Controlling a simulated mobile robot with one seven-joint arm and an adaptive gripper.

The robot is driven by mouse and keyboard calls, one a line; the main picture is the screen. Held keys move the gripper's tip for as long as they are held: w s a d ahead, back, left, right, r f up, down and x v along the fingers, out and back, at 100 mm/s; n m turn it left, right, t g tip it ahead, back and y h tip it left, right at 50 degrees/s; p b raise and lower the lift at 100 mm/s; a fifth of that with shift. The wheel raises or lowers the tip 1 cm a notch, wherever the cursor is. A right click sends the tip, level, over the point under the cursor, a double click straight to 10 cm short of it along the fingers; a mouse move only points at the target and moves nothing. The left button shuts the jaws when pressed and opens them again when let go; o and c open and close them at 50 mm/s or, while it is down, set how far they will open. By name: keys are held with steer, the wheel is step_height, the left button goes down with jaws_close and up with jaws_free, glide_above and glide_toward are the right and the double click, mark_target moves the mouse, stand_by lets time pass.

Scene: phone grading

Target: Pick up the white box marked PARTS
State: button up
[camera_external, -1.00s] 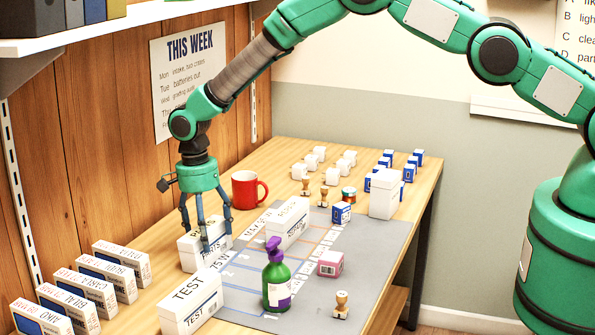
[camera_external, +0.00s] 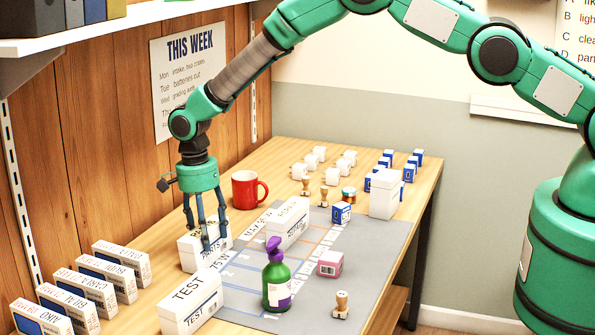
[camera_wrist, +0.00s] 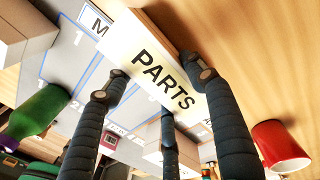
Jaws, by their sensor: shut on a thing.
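The white box marked PARTS (camera_external: 190,252) stands on the wooden table at the edge of the grey mat, left of the box marked REPAIR. My gripper (camera_external: 208,238) points down over it, with its dark fingers around the box's upper part. In the wrist view the lettered top of the PARTS box (camera_wrist: 150,62) lies between the fingers of my gripper (camera_wrist: 160,90), which are shut on it. The box looks upright and still rests on the table, as far as I can tell. The fingers hide part of its front.
The REPAIR box (camera_external: 287,222) and TEST box (camera_external: 190,302) stand close by. A green bottle with a purple top (camera_external: 277,278) is on the grey mat (camera_external: 375,255). A red mug (camera_external: 246,190) stands behind my gripper. Several labelled boxes (camera_external: 85,290) line the left side.

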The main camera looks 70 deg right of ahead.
steer(key=shift+r, duration=0.1)
steer(key=shift+r, duration=4.95)
steer(key=shift+s+d, duration=0.1)
